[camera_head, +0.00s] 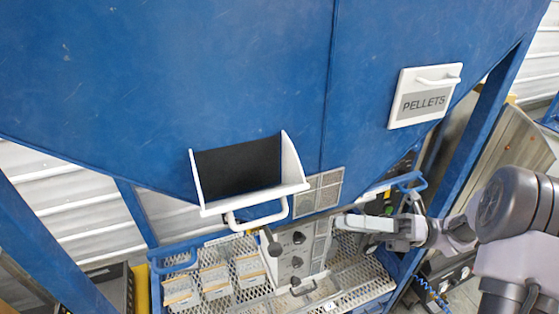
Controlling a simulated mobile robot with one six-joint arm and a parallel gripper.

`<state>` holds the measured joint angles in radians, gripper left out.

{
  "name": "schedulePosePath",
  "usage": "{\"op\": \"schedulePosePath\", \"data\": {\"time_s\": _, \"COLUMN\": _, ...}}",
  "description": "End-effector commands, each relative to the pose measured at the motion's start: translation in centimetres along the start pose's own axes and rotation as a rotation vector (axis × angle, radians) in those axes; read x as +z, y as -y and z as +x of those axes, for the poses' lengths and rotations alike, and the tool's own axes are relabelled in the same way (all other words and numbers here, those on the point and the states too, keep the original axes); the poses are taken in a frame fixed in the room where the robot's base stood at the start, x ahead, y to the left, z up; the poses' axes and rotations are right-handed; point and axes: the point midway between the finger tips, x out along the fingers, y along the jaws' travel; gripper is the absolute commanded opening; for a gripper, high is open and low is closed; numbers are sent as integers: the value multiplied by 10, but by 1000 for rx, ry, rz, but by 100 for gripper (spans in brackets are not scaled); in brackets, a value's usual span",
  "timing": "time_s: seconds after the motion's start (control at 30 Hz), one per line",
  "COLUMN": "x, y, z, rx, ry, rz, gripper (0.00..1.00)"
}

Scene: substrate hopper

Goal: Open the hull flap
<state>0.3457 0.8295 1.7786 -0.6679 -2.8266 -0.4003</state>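A white flap (252,202) on the blue hopper is tipped out, with white side walls around a dark opening (240,166). A white bar handle (258,217) hangs at its lower front edge. No label shows on it, so I cannot read whether it is the hull flap. A second white flap (449,98), labelled PELLETS, sits flush against the hopper at the right. My gripper (343,221) is to the right of the tipped-out flap's handle, clearly apart from it, pointing left. Its finger gap is not clear from this angle.
Below the hopper (280,60) stands a control box (297,253) with dark knobs, on a mesh shelf (350,268). Several small white bins (215,281) stand on the shelf at the left. Blue frame legs (45,245) rise at both sides.

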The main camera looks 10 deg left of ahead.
Motion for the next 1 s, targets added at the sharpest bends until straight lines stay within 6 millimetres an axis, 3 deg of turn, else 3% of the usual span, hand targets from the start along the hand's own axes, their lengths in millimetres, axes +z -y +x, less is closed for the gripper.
{"op": "schedulePosePath", "data": {"time_s": 0.17, "x": -14, "y": 7, "z": 8, "rx": 13, "ry": -33, "rz": -18, "gripper": 33}}
{"op": "schedulePosePath", "data": {"time_s": 0.47, "x": -18, "y": 10, "z": 53, "rx": 13, "ry": -31, "rz": -18, "gripper": 33}}
{"op": "schedulePosePath", "data": {"time_s": 0.7, "x": -12, "y": -2, "z": 123, "rx": 16, "ry": -30, "rz": -12, "gripper": 33}}
{"op": "schedulePosePath", "data": {"time_s": 0.83, "x": -12, "y": -3, "z": 149, "rx": 15, "ry": -29, "rz": -12, "gripper": 33}}
{"op": "schedulePosePath", "data": {"time_s": 1.0, "x": -12, "y": -3, "z": 168, "rx": 14, "ry": -26, "rz": -13, "gripper": 33}}
